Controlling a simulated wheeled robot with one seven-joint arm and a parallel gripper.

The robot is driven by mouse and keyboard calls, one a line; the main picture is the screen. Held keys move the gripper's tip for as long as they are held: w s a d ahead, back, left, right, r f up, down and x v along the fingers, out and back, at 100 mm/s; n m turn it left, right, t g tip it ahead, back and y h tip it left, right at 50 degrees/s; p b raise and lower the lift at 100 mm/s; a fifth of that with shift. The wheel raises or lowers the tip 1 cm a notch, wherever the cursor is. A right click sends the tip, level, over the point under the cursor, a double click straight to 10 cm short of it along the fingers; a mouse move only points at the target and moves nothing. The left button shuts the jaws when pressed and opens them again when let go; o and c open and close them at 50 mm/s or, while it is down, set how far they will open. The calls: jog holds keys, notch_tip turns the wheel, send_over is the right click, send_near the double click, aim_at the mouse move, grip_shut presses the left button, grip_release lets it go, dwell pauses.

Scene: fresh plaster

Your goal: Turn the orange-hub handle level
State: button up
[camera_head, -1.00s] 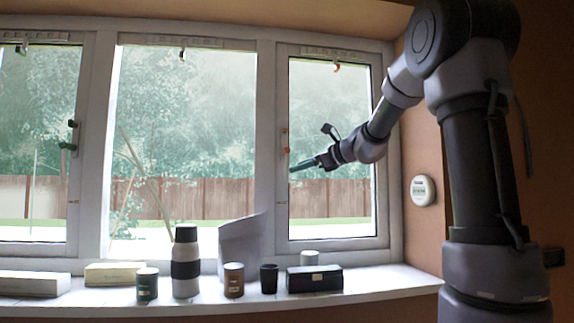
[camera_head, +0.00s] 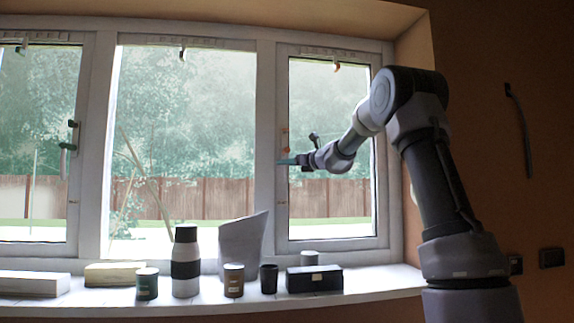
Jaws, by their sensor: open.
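The orange-hub handle (camera_head: 285,139) sits on the left frame of the right-hand window sash. It is small in the head view; its lever seems to hang downward, but its exact angle is hard to tell. The jaws are open. I cannot tell whether the fingers touch the lever or are around it.
Another orange-tinted fitting (camera_head: 337,67) is at the top of the same sash. The left sash has a handle (camera_head: 66,147). The sill holds a bottle (camera_head: 186,262), several small pots, a grey upright piece (camera_head: 240,245) and a black box (camera_head: 314,279). Wall sockets (camera_head: 552,258) are at right.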

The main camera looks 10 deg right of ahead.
jog(key=shift+w+a, duration=0.2)
grip_shut()
dwell(1.4)
